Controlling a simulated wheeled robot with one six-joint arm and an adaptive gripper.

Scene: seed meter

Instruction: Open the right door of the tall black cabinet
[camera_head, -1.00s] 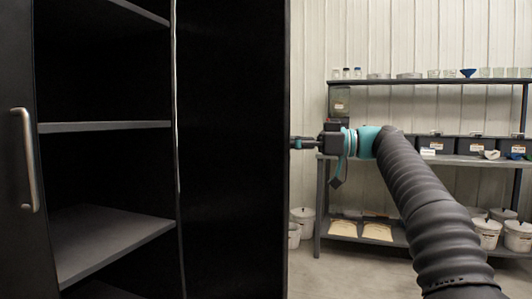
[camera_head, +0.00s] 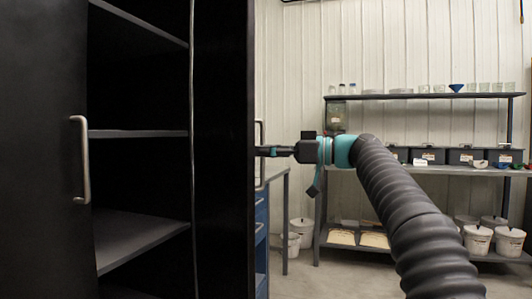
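The tall black cabinet (camera_head: 140,133) fills the left side, with grey shelves showing inside. Its left door (camera_head: 40,150) carries a vertical metal handle (camera_head: 82,158). Its right door (camera_head: 224,150) stands swung open, with its inner face towards me and narrow in the view. A pale vertical handle (camera_head: 260,135) shows just past that door's outer edge. My gripper (camera_head: 262,152) reaches in from the right, level and pointing left, with its tips at the handle and the door edge. The tips are partly hidden there, so I cannot tell how they grip.
Behind the right door stands a blue drawer unit (camera_head: 262,235) with a table frame (camera_head: 285,220). A shelf rack (camera_head: 420,96) with glassware, dark bins and white buckets stands along the back wall. Bare floor (camera_head: 345,278) shows in front of the rack.

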